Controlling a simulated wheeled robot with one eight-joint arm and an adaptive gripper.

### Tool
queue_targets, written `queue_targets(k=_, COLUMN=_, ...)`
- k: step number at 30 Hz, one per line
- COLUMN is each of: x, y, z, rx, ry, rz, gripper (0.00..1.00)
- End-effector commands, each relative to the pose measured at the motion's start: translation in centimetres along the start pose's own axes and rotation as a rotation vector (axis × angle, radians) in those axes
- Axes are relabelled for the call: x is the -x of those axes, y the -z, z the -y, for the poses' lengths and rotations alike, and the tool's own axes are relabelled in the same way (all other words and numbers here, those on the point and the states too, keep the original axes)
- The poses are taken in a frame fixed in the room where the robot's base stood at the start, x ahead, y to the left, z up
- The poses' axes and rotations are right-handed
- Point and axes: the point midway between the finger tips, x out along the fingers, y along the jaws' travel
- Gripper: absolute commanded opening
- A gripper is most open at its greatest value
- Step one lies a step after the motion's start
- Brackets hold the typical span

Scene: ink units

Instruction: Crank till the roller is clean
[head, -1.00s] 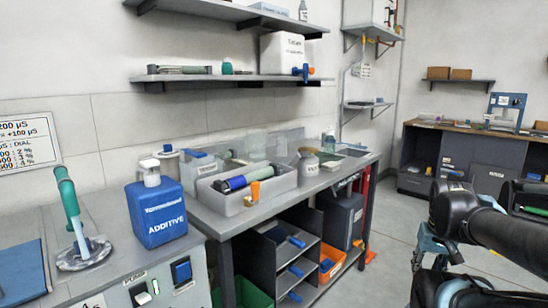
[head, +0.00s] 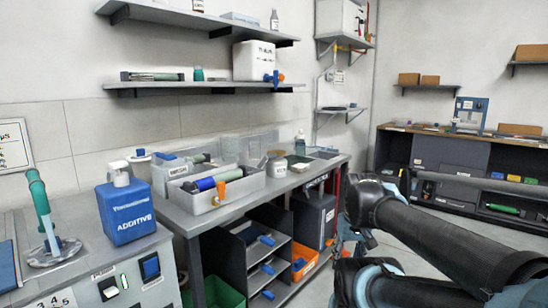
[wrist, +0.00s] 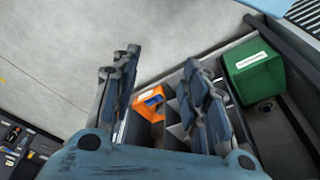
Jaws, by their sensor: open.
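In the head view, a grey tray (head: 245,190) on the bench holds a roller (head: 201,185) with a dark blue end. An orange part (head: 228,177) sits at the tray's front edge; whether it is the crank is unclear. My gripper (wrist: 161,60) is open in the wrist view, with nothing between its fingers. Past the fingers are an orange bin (wrist: 153,101) and a green bin (wrist: 252,70) low down. In the head view my arm is at the right, well away from the tray, and the gripper's fingers cannot be made out.
A blue additive jug (head: 127,216) and a teal lever (head: 42,212) stand on the left counter. A squat bottle (head: 277,167) is beside the tray. Shelves (head: 265,262) with blue-handled items are under the bench. Open floor lies between the bench and the far cabinet (head: 452,168).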

Motion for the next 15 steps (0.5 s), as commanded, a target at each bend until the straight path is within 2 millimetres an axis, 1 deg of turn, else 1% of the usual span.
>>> queue_targets(k=2, x=0.8, y=1.0, z=0.6, rx=0.055, ry=0.014, rz=-0.007, gripper=0.42)
queue_targets(k=5, x=2.6, y=3.2, z=1.3, rx=0.187, ry=0.042, rz=-0.025, gripper=0.42)
queue_targets(k=8, x=4.9, y=6.1, z=2.2, rx=0.369, ry=0.079, rz=-0.058, gripper=0.42)
queue_targets(k=9, x=5.9, y=7.4, z=2.6, rx=0.447, ry=0.092, rz=-0.074, gripper=0.42)
queue_targets(k=11, x=7.3, y=9.3, z=3.3, rx=0.565, ry=0.111, rz=-0.101, gripper=0.42)
queue_targets(k=15, x=10.6, y=13.8, z=4.8, rx=0.838, ry=0.144, rz=-0.174, gripper=0.42)
